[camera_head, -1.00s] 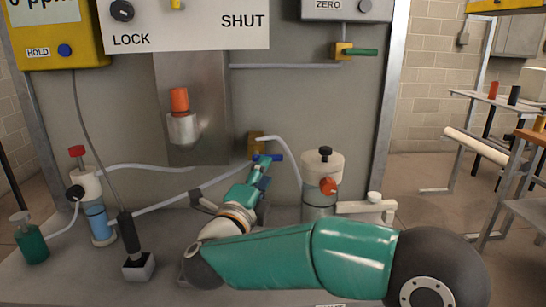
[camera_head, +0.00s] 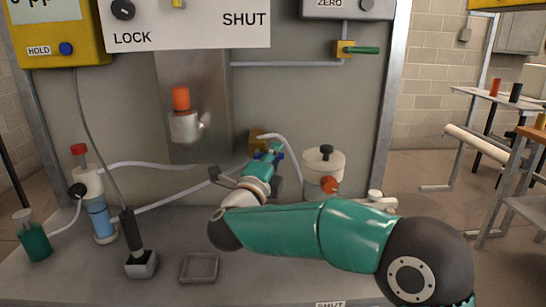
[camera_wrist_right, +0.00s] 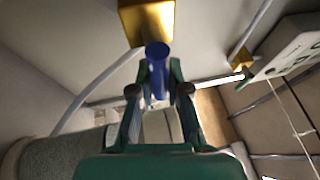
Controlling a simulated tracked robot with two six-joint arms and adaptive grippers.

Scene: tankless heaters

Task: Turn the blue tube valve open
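The blue valve handle (camera_head: 280,152) sits on a brass valve block (camera_head: 257,137) on the grey panel, where a pale tube joins it. My right gripper (camera_head: 270,152) reaches up to it and partly hides it in the head view. In the right wrist view the blue handle (camera_wrist_right: 157,60) stands below the brass block (camera_wrist_right: 147,20), between the two fingers of my right gripper (camera_wrist_right: 159,70). The fingertips lie close along both its sides; whether they press on it I cannot tell. My left gripper is not in view.
A white-lidded canister (camera_head: 323,165) with a red knob stands right of the gripper. A green-handled valve (camera_head: 360,50) is higher up. An orange-capped fitting (camera_head: 181,98) is on the panel. A blue-liquid cylinder (camera_head: 100,222), a green bottle (camera_head: 32,240) and a square tray (camera_head: 199,268) stand at left.

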